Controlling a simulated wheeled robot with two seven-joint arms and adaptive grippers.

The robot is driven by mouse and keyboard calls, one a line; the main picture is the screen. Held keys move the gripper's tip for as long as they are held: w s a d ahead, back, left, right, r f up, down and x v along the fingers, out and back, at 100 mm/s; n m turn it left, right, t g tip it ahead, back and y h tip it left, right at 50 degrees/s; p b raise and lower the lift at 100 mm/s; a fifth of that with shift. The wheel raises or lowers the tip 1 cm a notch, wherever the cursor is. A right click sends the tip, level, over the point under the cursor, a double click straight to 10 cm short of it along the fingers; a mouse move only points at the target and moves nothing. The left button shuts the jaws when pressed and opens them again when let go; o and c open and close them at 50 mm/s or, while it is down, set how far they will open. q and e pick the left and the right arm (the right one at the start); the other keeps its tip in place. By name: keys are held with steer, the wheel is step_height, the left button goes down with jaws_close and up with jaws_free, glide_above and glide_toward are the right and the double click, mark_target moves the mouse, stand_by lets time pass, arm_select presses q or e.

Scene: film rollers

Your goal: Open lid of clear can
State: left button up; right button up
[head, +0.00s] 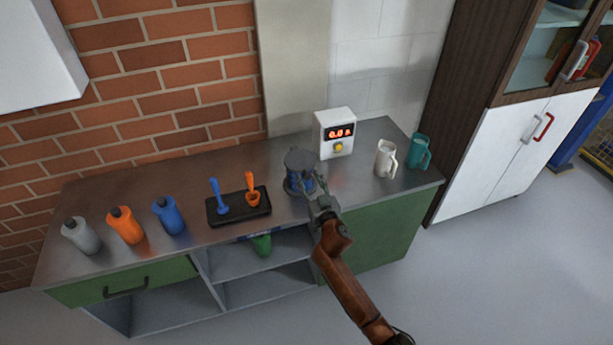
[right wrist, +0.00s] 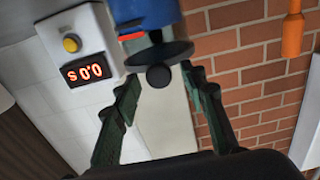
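The clear can (head: 298,186) stands on the metal counter, with blue contents and a dark round lid (head: 298,158) on top. In the right wrist view the picture is turned over, and the lid (right wrist: 170,53) with its dark knob (right wrist: 158,77) shows below the blue part of the can (right wrist: 150,12). My right gripper (head: 318,203) is beside the can on its front right side in the head view. In the right wrist view its two fingers (right wrist: 162,84) are spread wide, with the knob seen between their tips and nothing held. My left gripper is not in view.
A white box with a red display (head: 335,133) stands behind the can. A black tray (head: 238,211) with blue and orange scoops is left of it. A white mug (head: 385,158) and teal mug (head: 419,152) stand right. Grey, orange and blue bottles (head: 169,215) stand left.

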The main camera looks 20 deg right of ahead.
mark_target(301, 163)
steer(key=shift+w, duration=1.25)
steer(key=shift+c, duration=0.6)
jaws_close()
